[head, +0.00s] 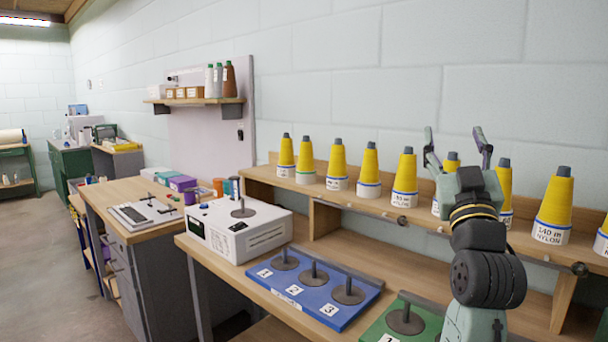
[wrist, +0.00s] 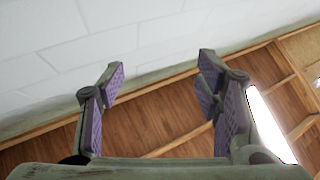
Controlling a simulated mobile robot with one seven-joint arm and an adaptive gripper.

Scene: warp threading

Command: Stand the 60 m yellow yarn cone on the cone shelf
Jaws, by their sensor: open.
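Several yellow yarn cones stand upright in a row on the long wooden cone shelf (head: 268,178) along the wall. A cone near the right (head: 554,205) has a label that reads 140 m nylon. The other labels are too small to read surely, so I cannot tell which cone is the 60 m one. My gripper (head: 457,143) is raised in front of the row, fingers pointing up, open and empty. My arm hides parts of the cones behind it. In the wrist view, the open gripper (wrist: 160,62) has nothing between its purple pads.
A blue board (head: 325,312) with several numbered pegs lies on the lower bench, and a green board (head: 375,332) is beside it. A white machine (head: 238,228) with a bare peg stands left of them. Bare bench lies between the boards and shelf.

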